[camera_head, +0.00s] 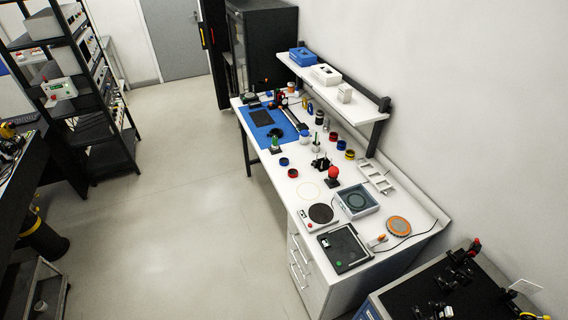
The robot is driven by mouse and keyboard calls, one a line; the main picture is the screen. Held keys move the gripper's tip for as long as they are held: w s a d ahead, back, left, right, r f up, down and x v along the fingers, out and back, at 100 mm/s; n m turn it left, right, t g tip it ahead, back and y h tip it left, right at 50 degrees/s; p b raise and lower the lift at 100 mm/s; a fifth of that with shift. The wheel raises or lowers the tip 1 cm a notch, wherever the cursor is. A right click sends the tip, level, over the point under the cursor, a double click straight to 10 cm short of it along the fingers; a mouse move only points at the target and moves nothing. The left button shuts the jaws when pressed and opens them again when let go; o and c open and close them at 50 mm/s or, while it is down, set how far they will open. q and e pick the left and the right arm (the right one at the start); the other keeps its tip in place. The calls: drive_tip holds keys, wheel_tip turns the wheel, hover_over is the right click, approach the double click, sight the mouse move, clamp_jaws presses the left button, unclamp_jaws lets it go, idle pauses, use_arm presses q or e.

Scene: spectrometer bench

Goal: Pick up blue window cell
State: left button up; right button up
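A small blue round piece (284,161), which looks like a blue window cell, lies on the white bench near its front edge. A similar blue round piece (341,145) stands farther back, near the shelf support; I cannot tell for certain which one is the window cell. A red round piece (292,173) lies just in front of the first blue one. Neither of my grippers shows in the head view.
The long white bench (262,182) runs along the right wall, under a raised shelf (338,101).

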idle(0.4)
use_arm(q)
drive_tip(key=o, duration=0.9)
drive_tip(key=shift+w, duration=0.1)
